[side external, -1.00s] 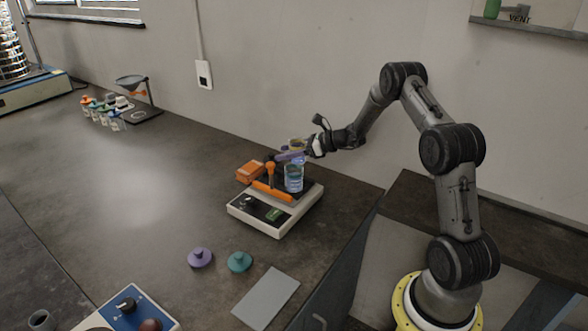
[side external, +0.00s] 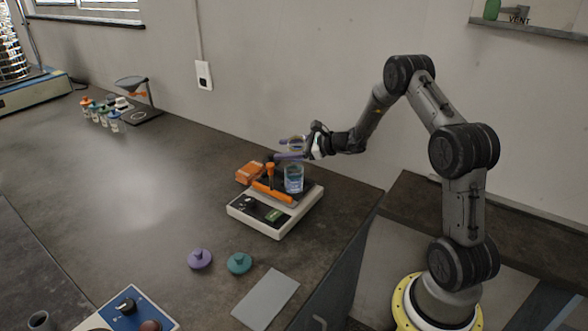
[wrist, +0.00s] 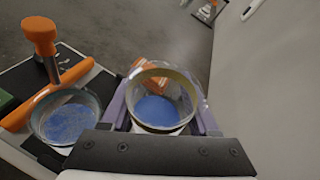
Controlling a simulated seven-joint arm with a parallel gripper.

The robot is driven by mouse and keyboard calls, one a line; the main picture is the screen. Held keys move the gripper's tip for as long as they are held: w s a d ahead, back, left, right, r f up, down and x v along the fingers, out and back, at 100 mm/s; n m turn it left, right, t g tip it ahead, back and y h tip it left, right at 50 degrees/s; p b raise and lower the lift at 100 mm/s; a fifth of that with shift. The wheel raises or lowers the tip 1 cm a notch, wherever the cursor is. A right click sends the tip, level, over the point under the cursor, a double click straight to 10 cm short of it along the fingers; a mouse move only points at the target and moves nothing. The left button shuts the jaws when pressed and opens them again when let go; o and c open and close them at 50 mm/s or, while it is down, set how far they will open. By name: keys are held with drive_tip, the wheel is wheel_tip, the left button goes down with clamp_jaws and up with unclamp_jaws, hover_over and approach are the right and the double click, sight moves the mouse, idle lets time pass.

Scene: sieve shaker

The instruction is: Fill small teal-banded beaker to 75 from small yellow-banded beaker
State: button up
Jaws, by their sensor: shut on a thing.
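My gripper (side external: 291,150) has purple fingers and is shut on the small yellow-banded beaker (wrist: 178,76). That beaker is clear, with a yellowish band at its rim and blue material inside. I hold it above and slightly behind the small teal-banded beaker (side external: 294,180), apart from it. The teal-banded beaker stands upright on the balance (side external: 275,211) and also holds blue material. In the wrist view the teal-banded beaker (wrist: 41,128) is to the left of the held one. The balance readout is too small to read, and no stream between the beakers is visible.
An orange bar with an upright knob (side external: 271,170) lies on the balance beside the teal-banded beaker. An orange box (side external: 248,172) is behind it. Purple (side external: 200,259) and teal (side external: 239,263) lids and a grey plate (side external: 266,299) lie in front. The counter's left middle is clear.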

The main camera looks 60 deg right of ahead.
drive_tip(key=shift+s+a+r+n+t+h, duration=0.2)
drive_tip(key=shift+a+r+n, duration=0.15)
drive_tip(key=shift+r, duration=0.3)
drive_tip(key=shift+s+a+r+n+t+h, duration=0.1)
drive_tip(key=shift+a+r+n+t, duration=0.2)
drive_tip(key=shift+r, duration=0.35)
drive_tip(key=shift+s+a+r+n, duration=0.25)
drive_tip(key=shift+a+n, duration=0.2)
drive_tip(key=shift+n, duration=0.2)
drive_tip(key=shift+r+n+t+h, duration=0.2)
drive_tip(key=shift+n+t+h, duration=0.1)
drive_tip(key=shift+a+r+n+t+h, duration=0.15)
drive_tip(key=shift+r+n+t, duration=0.15)
drive_tip(key=shift+n, duration=0.25)
drive_tip(key=shift+d+r+n+t+h, duration=0.15)
drive_tip(key=shift+r+n+t, duration=0.15)
drive_tip(key=shift+n, duration=0.25)
idle(1.6)
drive_tip(key=shift+s+a+f+n+t, duration=0.15)
drive_tip(key=shift+f+n+t, duration=0.2)
drive_tip(key=shift+n, duration=0.45)
idle(2.2)
